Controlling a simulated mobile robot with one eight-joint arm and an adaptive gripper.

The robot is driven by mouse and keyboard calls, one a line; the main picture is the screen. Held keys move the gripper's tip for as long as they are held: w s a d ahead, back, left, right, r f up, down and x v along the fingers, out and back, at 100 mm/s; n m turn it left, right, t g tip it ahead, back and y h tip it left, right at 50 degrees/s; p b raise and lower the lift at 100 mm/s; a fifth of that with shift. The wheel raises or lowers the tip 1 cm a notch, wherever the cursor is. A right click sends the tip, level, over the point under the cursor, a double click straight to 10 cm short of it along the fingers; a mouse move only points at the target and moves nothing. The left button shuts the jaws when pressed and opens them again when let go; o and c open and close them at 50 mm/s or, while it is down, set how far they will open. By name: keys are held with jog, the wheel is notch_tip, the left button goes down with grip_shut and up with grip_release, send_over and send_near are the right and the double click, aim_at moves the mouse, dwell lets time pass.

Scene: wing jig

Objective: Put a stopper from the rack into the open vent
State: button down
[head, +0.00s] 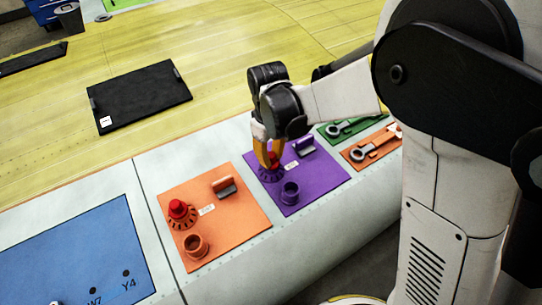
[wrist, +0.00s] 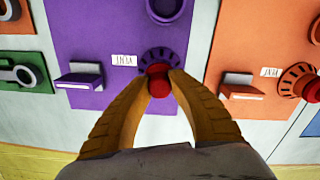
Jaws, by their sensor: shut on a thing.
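My gripper (head: 268,153) is over the purple panel (head: 322,182), its two yellow fingers pointing down and shut on a red stopper (head: 274,160). In the wrist view the fingertips (wrist: 159,78) press on both sides of the red stopper's knob (wrist: 157,69). The stopper is at the purple notched ring (wrist: 160,55); I cannot tell how deep it sits. A purple round socket (head: 290,193) with a dark hollow stands beside it on the same panel. Another red stopper (head: 178,208) stands in a notched ring on the orange panel (head: 240,237), with an orange round socket (head: 196,246) near it.
Green (head: 351,130) and orange panels with wrenches lie to the right. A blue panel (head: 70,250) lies at the left, and a black mat (head: 140,96) lies on the yellow wing surface.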

jog(key=shift+f, duration=0.1)
jog(key=c, duration=1.2)
grip_release()
jog(key=shift+c, duration=0.2)
notch_tip(320, 180, up, 12)
jog(key=shift+a, duration=0.2)
jog(key=shift+w+d, duration=0.1)
jog(key=shift+d, duration=0.05)
